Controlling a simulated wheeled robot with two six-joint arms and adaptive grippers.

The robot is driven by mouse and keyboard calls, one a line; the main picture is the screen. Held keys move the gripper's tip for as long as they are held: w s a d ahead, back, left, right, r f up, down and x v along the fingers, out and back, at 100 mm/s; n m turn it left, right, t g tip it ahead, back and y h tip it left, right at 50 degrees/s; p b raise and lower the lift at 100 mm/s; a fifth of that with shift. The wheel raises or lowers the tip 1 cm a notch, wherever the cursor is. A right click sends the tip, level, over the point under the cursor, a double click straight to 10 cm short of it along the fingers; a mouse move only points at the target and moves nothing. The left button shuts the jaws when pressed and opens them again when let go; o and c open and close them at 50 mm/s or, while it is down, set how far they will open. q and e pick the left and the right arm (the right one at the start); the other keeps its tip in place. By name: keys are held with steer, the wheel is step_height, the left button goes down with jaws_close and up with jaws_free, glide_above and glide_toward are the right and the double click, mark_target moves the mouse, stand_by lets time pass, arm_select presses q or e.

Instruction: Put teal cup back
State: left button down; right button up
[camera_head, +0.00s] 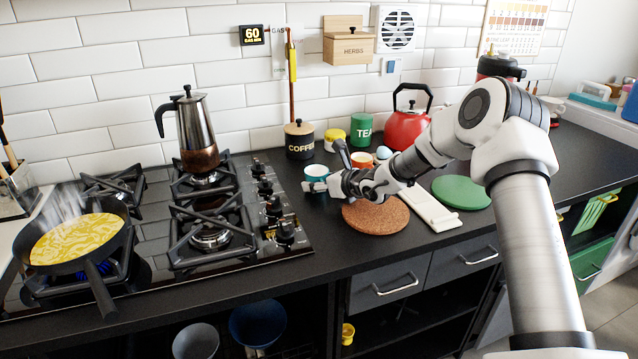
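The teal cup (317,171) stands on the dark counter just right of the hob, in front of the coffee canister. My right gripper (326,168) reaches in from the right at the cup's height. Its fingers are spread, one dark finger behind and right of the cup and one pale fingertip at the cup's front. I cannot tell whether either finger touches the cup. The lower part of the cup is partly hidden by the front finger. My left gripper is not in view.
An orange cup (361,160), a yellow-lidded jar (333,138), the coffee canister (299,140) and a red kettle (405,130) stand close by. A steaming pan (75,245) sits over a lit burner at left.

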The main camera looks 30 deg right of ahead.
steer(key=shift+o, duration=1.1)
steer(key=shift+r, duration=0.2)
steer(key=p+v, duration=0.1)
steer(key=v, duration=0.6)
steer(key=shift+r, duration=0.25)
steer(key=p+v, duration=0.3)
steer(key=v, duration=0.1)
steer(key=shift+s+d, duration=0.1)
steer(key=shift+s, duration=0.35)
